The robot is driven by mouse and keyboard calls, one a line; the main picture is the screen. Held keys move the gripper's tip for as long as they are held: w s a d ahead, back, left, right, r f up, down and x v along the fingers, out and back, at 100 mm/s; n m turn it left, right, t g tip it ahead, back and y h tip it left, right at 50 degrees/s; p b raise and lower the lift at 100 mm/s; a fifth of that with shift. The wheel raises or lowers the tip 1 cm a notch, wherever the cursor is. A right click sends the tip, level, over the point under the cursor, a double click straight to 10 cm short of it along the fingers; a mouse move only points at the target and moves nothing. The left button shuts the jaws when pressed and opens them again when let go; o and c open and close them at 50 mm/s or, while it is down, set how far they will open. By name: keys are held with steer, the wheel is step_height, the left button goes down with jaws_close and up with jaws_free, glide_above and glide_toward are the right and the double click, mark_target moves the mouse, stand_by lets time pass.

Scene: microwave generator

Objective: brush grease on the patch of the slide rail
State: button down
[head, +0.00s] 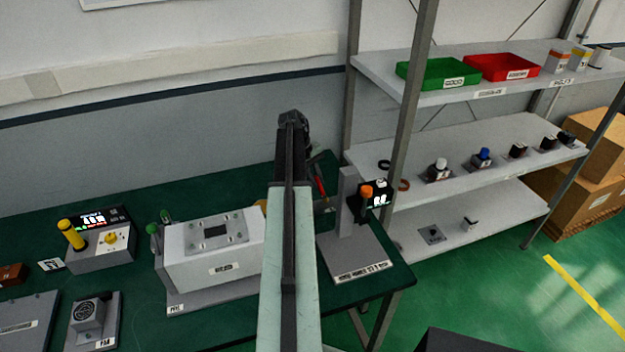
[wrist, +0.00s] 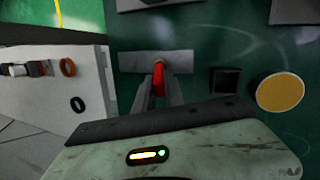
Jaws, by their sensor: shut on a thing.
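My gripper (wrist: 158,88) is shut on a slim red handle (wrist: 158,80), seen in the wrist view. The handle's far end meets a grey plate (wrist: 130,62) on the green table; whether it touches is unclear, and no bristles show. A round orange-yellow disc (wrist: 280,92) lies right of the gripper in the wrist view. I cannot identify the slide rail or its patch for certain.
A pale fixture box (head: 212,268) with a metal top plate stands left of my arm. A post stand (head: 347,200) with an orange knob is to the right. A control box (head: 100,258) is at the left. A shelf rack (head: 470,155) stands beyond the table's right end.

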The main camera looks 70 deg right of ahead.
steer(key=s+d, duration=0.5)
steer(key=s, duration=0.2)
steer(key=shift+d, duration=0.4)
stand_by(0.5)
steer(key=shift+w+a+f, duration=0.1)
steer(key=shift+w+a, duration=1.1)
steer(key=shift+w, duration=0.2)
steer(key=shift+a, duration=0.1)
steer(key=w+a, duration=0.6)
steer(key=w, duration=0.2)
steer(key=shift+w+a, duration=0.2)
steer(key=shift+a, duration=0.15)
step_height(320, 180, up, 6)
steer(key=p, duration=0.5)
steer(key=shift+p, duration=0.4)
